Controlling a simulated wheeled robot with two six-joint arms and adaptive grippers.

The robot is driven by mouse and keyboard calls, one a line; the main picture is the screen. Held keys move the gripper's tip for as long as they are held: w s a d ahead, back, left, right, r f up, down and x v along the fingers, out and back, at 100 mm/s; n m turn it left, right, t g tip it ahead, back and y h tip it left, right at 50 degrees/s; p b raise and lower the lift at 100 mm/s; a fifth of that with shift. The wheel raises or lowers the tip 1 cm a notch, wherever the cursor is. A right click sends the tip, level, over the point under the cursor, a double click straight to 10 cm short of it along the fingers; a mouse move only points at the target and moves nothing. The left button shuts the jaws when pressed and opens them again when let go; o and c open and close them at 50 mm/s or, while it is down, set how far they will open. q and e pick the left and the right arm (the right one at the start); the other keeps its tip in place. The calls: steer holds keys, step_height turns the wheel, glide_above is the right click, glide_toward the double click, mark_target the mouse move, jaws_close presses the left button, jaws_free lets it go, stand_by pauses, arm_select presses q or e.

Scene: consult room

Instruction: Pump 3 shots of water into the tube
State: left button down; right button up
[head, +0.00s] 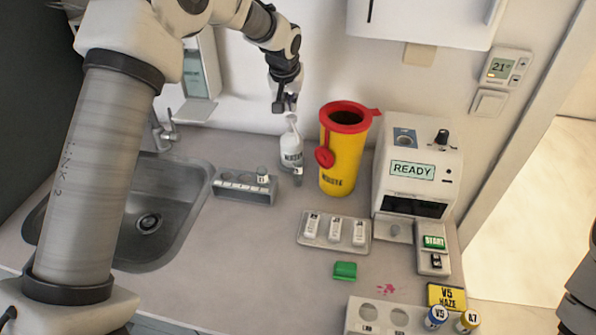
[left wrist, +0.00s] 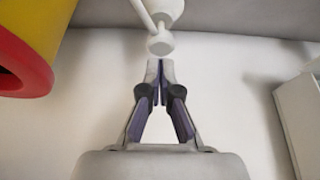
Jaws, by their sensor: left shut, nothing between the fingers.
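The white pump bottle (head: 291,154) stands upright at the back of the counter, beside the yellow bin. My left gripper (head: 285,106) is shut and empty, just above the pump head. In the left wrist view the shut fingertips (left wrist: 160,70) point at the white pump part (left wrist: 160,43); I cannot tell whether they touch it. A small grey tube (head: 298,176) stands in front of the bottle, near the rack's right end. Its contents cannot be made out. Another small labelled vial (head: 262,175) is in the grey rack (head: 233,191). My right gripper is out of view.
The yellow bin with red rim (head: 340,150) stands close right of the bottle. The sink (head: 150,222) is at left. A READY machine (head: 418,165), a tray of white cartridges (head: 307,240) and a green block (head: 345,270) are at right. Counter is clear before the rack.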

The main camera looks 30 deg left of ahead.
mark_target(291, 116)
arm_select(q)
steer(key=shift+f+b, duration=0.65)
steer(key=shift+f, duration=0.95)
step_height(291, 116, up, 3)
steer(key=p, duration=0.3)
steer(key=shift+f+b, duration=0.8)
steer(key=shift+f, duration=0.7)
steer(key=shift+r+p, duration=1.2)
steer(key=shift+r, duration=0.4)
